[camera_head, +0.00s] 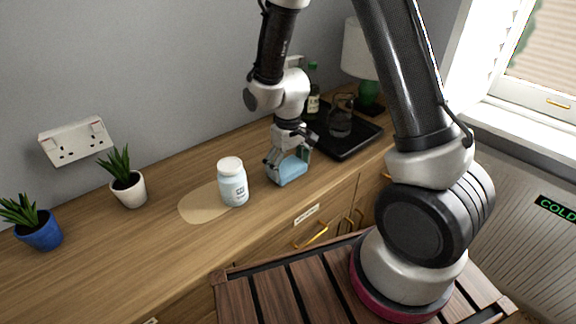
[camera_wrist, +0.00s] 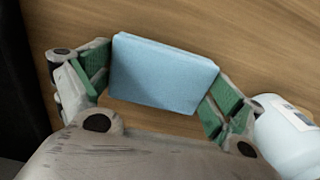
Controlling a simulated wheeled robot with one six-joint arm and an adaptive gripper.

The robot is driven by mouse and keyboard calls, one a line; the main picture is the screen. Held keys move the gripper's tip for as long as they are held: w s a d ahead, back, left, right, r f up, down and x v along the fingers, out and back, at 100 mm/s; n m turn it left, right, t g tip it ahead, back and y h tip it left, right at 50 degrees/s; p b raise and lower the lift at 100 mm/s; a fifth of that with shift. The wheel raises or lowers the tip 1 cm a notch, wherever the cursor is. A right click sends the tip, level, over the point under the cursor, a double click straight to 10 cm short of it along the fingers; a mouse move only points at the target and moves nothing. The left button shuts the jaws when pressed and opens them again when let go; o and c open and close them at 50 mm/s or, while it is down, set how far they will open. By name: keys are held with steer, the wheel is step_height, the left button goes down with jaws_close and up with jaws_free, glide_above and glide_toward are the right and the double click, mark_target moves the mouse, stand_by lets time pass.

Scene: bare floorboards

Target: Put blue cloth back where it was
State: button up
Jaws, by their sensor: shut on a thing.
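The blue cloth (camera_head: 292,172) is a folded light blue block at the wooden counter, between the white jar and the black tray. My gripper (camera_head: 287,168) points down and is shut on it. In the wrist view the cloth (camera_wrist: 162,74) sits between the two green-padded fingers of my gripper (camera_wrist: 160,85), one at each side. The counter's wood shows behind it. I cannot tell whether the cloth touches the counter or is slightly above it.
A white jar (camera_head: 232,184) stands close left of the gripper, on the edge of a pale round patch (camera_head: 200,205). A black tray (camera_head: 348,143) with a glass jug (camera_head: 341,118) and a bottle (camera_head: 313,100) is to the right. Potted plants (camera_head: 128,188) stand at left.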

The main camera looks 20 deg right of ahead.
mark_target(288, 166)
steer(key=o, duration=0.7)
step_height(288, 166, up, 11)
steer(key=s+d+r+m+t, duration=0.1)
steer(key=s+d+r, duration=0.3)
steer(key=r, duration=0.2)
steer(key=s+d+r+m+t, duration=0.1)
steer(key=s+d+r, duration=0.2)
steer(key=d+r, duration=0.25)
steer(key=s+d+r+m, duration=0.1)
steer(key=s+r, duration=0.1)
steer(key=s, duration=0.2)
steer(key=s+d+r+t, duration=0.1)
steer(key=s+d+r, duration=0.1)
steer(key=s, duration=0.2)
steer(key=s+d+r+m+t, duration=0.1)
steer(key=s+d+r, duration=0.1)
steer(key=s, duration=0.3)
steer(key=shift+d+r+m, duration=0.1)
steer(key=shift+d+m, duration=0.05)
steer(key=shift+m, duration=0.15)
steer(key=shift+w, duration=0.1)
